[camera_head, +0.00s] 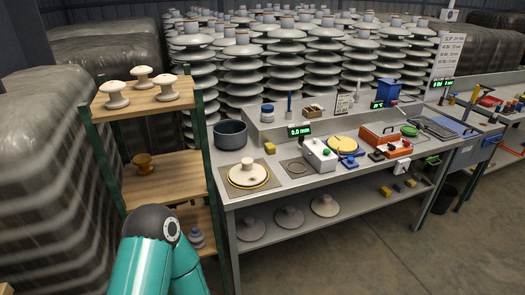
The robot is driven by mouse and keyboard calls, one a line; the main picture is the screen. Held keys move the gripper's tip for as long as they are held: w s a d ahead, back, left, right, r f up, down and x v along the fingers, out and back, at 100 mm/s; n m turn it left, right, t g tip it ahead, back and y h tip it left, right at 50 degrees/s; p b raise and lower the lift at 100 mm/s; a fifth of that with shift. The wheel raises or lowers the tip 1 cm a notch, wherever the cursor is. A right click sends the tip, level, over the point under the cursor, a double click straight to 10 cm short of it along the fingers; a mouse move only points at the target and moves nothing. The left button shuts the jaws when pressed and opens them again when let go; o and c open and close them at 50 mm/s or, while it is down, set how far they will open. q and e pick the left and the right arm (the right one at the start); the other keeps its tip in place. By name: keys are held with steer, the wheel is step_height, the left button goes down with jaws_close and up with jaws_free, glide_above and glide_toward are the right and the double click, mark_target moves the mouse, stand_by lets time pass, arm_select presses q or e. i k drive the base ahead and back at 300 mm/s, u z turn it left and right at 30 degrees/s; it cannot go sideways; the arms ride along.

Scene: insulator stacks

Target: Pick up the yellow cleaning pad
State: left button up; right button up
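A small yellow block (270,148), which looks like the cleaning pad, lies on the grey workbench (285,183). It is to the right of the dark pot (231,134) and behind the cream insulator disc (248,173) on its square mat. It is too small to make out its texture. A flat round yellow disc (343,144) sits further right on the bench. A teal link of my own arm rises at the bottom left, in front of the wooden shelf. Neither of my grippers is in view.
The wooden rack (150,104) on the left holds white insulators. A white box (319,154), a green display (299,130) and an orange tray (384,139) stand on the bench. Grey discs lie on its lower shelf. Tall insulator stacks (288,75) stand behind. The floor at front right is clear.

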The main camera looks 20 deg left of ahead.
mark_target(270, 149)
steer(key=u, duration=0.1)
steer(key=i, duration=1)
steer(key=z, duration=0.1)
